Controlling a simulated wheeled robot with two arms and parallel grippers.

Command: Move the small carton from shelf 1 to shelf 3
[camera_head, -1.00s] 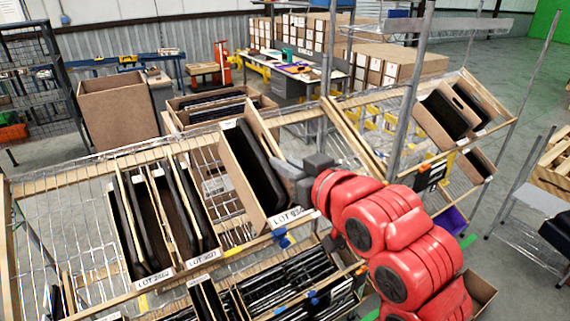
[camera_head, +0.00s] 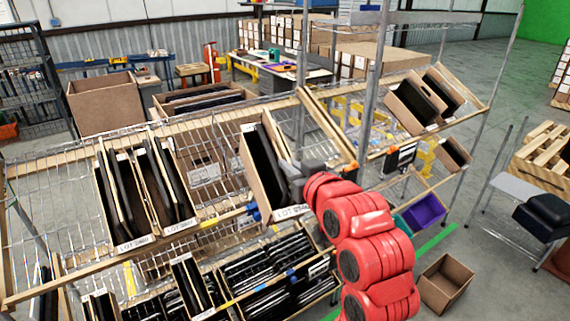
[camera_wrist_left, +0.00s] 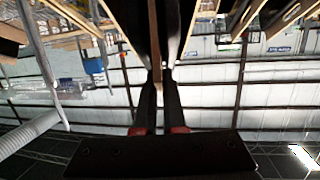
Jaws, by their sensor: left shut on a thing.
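A small brown carton (camera_head: 250,160) with a dark flat item (camera_head: 266,160) inside stands tilted at the right part of the near upper shelf (camera_head: 75,287). A white lot label shows on its lower front. My left gripper (camera_head: 292,178) is at the right side of this carton, shut on its wall. In the left wrist view the two dark fingers (camera_wrist_left: 161,88) close on a thin brown carton wall (camera_wrist_left: 155,45). Whether the carton rests on the shelf or hangs just above it I cannot tell. My red left arm hides part of the area to the right. My right gripper is not in view.
Two labelled cartons (camera_head: 133,222) stand to the left on the same shelf. A lower level holds dark items (camera_head: 270,262). A steel post (camera_head: 370,90) and wooden divider (camera_head: 330,120) stand right of the held carton. Beyond, a right-hand rack holds tilted cartons (camera_head: 410,105). An open box (camera_head: 446,283) sits on the floor.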

